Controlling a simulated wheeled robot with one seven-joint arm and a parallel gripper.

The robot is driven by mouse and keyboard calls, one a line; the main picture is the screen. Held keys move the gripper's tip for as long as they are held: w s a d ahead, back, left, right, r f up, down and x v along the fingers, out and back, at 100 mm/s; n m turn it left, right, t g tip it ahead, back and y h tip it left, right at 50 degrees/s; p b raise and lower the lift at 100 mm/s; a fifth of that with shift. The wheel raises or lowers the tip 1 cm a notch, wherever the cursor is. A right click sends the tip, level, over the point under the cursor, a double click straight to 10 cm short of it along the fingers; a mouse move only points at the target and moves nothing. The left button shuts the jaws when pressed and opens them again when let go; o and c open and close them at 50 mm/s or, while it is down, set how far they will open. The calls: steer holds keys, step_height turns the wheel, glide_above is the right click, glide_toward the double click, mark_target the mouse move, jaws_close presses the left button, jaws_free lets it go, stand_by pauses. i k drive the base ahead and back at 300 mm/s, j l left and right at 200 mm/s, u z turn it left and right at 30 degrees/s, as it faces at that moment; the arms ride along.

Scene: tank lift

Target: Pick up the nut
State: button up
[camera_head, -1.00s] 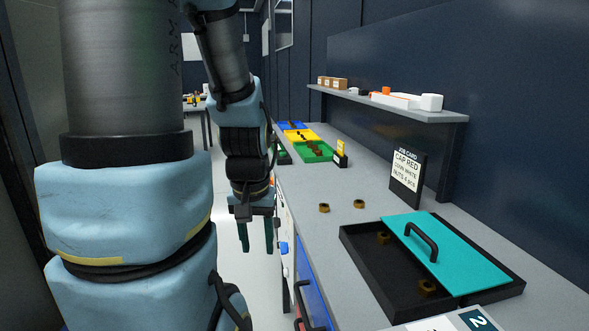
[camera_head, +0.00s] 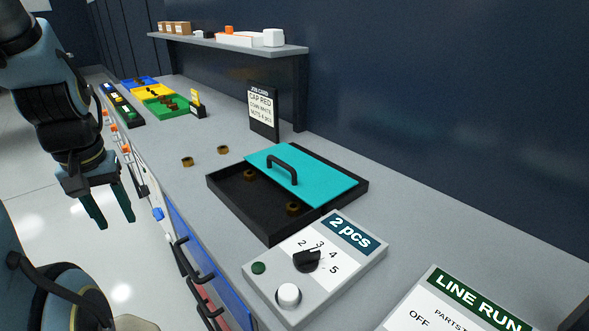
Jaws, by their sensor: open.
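Two brass-coloured nuts lie on the grey bench top, one nut (camera_head: 187,161) nearer the front edge and one nut (camera_head: 223,150) a little to its right. Two more sit in the black tray (camera_head: 240,216): a nut (camera_head: 249,175) at the left and a nut (camera_head: 292,209) near the front right. A teal lid (camera_head: 320,181) with a black handle covers part of the tray. My gripper (camera_head: 108,219) hangs open and empty, fingers down, left of the bench's front edge and apart from every nut.
A control box (camera_head: 315,266) with a dial stands at the front of the bench (camera_head: 183,122). A job card (camera_head: 263,113) stands behind the tray. Coloured bins (camera_head: 165,106) lie at the far end, and a shelf (camera_head: 228,43) hangs above.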

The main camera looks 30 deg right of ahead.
mark_target(186, 161)
steer(key=z, duration=0.6)
steer(key=i+j+z, duration=0.15)
steer(key=j+z, duration=0.3)
steer(key=i+j+z, duration=0.1)
steer(key=j+z, duration=0.85)
steer(key=j, duration=1)
steer(key=k+j+z, duration=0.15)
steer(key=j, duration=0.95)
steer(key=k+j+z, duration=0.15)
steer(key=j, duration=0.35)
steer(key=i+j, duration=0.1)
steer(key=j, duration=0.35)
steer(key=i+j, duration=0.25)
steer(key=j, duration=0.1)
